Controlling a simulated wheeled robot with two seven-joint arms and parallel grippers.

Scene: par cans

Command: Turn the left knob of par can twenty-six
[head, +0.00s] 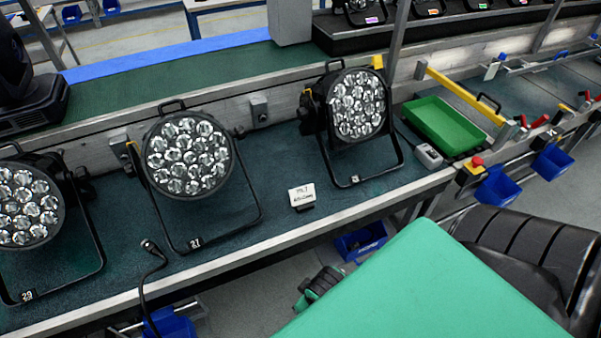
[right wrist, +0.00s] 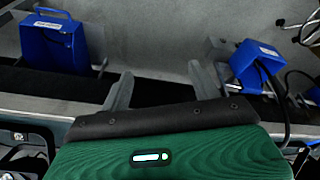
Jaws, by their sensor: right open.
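Three black par cans with clear lens clusters stand on the bench in the head view. The right one (head: 357,104) has a tag on its bracket too small to read surely; the middle one is tagged 27. A dark part, perhaps its left knob, shows at the left side of the right can, but I cannot make it out clearly. My right gripper (right wrist: 160,73) is open and empty in the right wrist view, its two grey fingers apart. No par can shows in that view. My left gripper is not in view.
The middle can (head: 188,158) and left can (head: 28,205) stand in a row. Blue objects (right wrist: 53,42) lie beyond the right gripper.

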